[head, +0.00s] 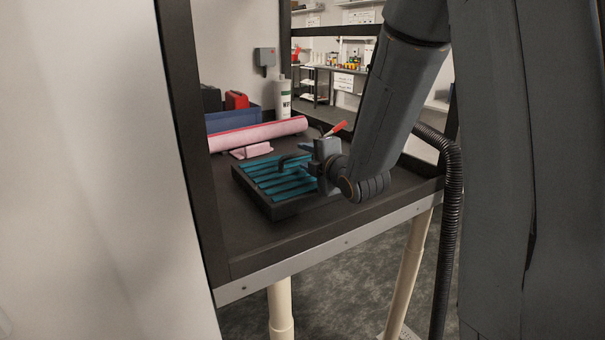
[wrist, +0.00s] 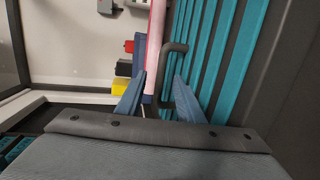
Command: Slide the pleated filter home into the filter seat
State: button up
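The pleated filter (head: 276,180), with teal pleats in a dark frame, lies flat on the bench. In the wrist view its teal pleats (wrist: 239,50) fill the upper right. A grey bent handle (wrist: 166,72) stands out from the pleats. My gripper (head: 311,172) is at the right part of the filter. In the wrist view the two fingers of my gripper (wrist: 156,95) are apart, with the handle's lower end in the gap between them. I cannot tell whether either finger touches it. I cannot tell the filter seat apart from the dark frame around the pleats.
A pink roll (head: 255,135) and a small pink piece (head: 251,151) lie behind the filter. A blue bin (head: 232,120) and a white bottle (head: 282,98) stand farther back. Dark posts frame the bench (head: 255,235), whose front strip is bare.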

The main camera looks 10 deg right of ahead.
jog(key=shift+p+x, duration=0.35)
jog(key=shift+x, duration=1.1)
jog(key=shift+f, duration=0.1)
grip_shut()
